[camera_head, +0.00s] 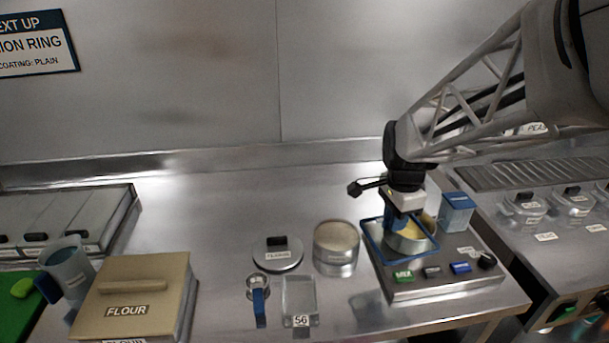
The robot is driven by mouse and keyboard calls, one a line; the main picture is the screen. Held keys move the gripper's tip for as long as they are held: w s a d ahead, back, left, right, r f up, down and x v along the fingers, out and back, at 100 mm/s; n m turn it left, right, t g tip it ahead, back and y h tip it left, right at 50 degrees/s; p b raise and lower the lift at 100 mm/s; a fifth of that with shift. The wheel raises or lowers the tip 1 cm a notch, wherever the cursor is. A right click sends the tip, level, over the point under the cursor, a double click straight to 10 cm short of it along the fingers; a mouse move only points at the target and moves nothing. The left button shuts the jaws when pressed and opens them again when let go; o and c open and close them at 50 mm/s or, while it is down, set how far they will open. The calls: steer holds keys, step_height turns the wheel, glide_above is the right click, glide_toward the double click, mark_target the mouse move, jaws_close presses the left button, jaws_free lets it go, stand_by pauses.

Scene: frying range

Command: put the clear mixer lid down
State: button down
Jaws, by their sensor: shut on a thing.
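The clear mixer lid (371,243) is a see-through square with a blue rim. It lies over or just above the mixer's round metal bowl (408,246), which holds a yellow mix. My gripper (402,216) points down from the upper right and is shut on the lid near the middle of the bowl. The fingertips are partly hidden, and I cannot tell whether the lid touches the bowl. The mixer base (445,285) has a green MIX button and several other controls along its front.
A blue box (457,211) stands behind the bowl at right. Left of the mixer are a round tin (336,248), a dark-knobbed lid (278,254), a blue-handled cup (259,292) and a clear container marked 56 (299,299). Bare steel counter (220,215) lies behind them.

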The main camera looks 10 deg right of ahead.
steer(key=s+a+f+n, duration=0.1)
steer(key=s+a+f, duration=0.1)
steer(key=s+a, duration=0.3)
steer(key=s+a+f+n, duration=0.1)
steer(key=s+a, duration=0.3)
steer(key=s, duration=1)
steer(key=shift+s+a+f+n, duration=0.2)
steer(key=shift+a+f+n, duration=0.2)
steer(key=shift+f, duration=0.45)
steer(key=w+f, duration=0.1)
steer(key=w, duration=1.5)
steer(key=shift+a+f, duration=0.15)
steer(key=shift+f, duration=0.1)
steer(key=shift+f, duration=0.1)
steer(key=shift+f, duration=1.65)
steer(key=shift+f, duration=0.6)
